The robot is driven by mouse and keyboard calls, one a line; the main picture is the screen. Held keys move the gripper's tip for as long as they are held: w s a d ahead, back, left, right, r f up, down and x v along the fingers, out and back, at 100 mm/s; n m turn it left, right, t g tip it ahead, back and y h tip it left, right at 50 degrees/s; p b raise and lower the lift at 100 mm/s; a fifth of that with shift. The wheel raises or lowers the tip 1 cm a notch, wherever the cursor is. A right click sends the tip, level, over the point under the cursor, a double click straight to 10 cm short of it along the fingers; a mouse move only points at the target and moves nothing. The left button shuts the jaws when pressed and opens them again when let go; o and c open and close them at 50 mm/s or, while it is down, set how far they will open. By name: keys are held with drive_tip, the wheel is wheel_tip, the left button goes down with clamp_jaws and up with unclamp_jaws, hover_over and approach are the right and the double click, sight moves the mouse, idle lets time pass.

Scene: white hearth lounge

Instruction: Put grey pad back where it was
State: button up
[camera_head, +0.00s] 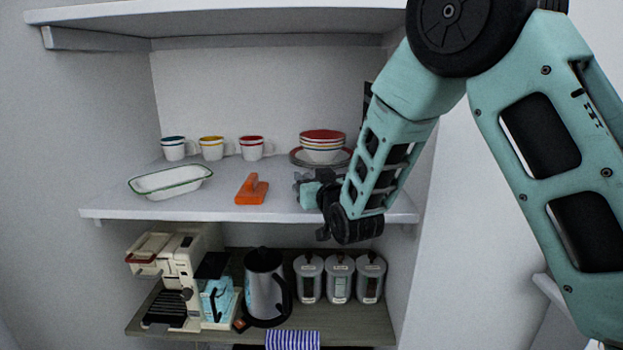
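I cannot make out a grey pad for certain in the head view. My gripper (304,188) is over the right part of the white middle shelf (225,205), in front of the stacked bowls. It is seen small and partly behind my own wrist, so I cannot tell whether its fingers are open or shut, or whether they hold anything. Some dark grey shapes at its fingers may be the fingers themselves. An orange block-like thing with a raised handle (252,189) lies on the shelf to the left of my gripper, apart from it.
A white green-rimmed dish (170,182) and three mugs (211,148) stand left; stacked bowls (322,147) stand behind my gripper. The lower shelf holds a coffee machine (178,270), kettle (263,285), canisters (339,280) and striped cloth (292,340). Shelf space between dish and orange thing is clear.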

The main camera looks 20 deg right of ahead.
drive_tip(key=shift+r, duration=0.2)
drive_tip(key=shift+s+f, duration=0.2)
drive_tip(key=shift+s, duration=0.1)
drive_tip(key=s+b, duration=0.5)
drive_tip(key=s, duration=0.6)
drive_tip(key=s+a+f+n+g+y, duration=0.3)
drive_tip(key=s+a+f+g, duration=0.65)
drive_tip(key=s, duration=0.25)
drive_tip(key=s+d+f+n+g+h, duration=0.1)
drive_tip(key=s+g, duration=0.3)
drive_tip(key=s, duration=0.5)
drive_tip(key=s+d+f+n+g+h, duration=0.1)
drive_tip(key=s+d+n+g+h, duration=0.1)
drive_tip(key=s, duration=0.8)
drive_tip(key=shift+f+n+g+h, duration=0.15)
drive_tip(key=shift+n+g+h, duration=0.25)
drive_tip(key=shift+g, duration=0.85)
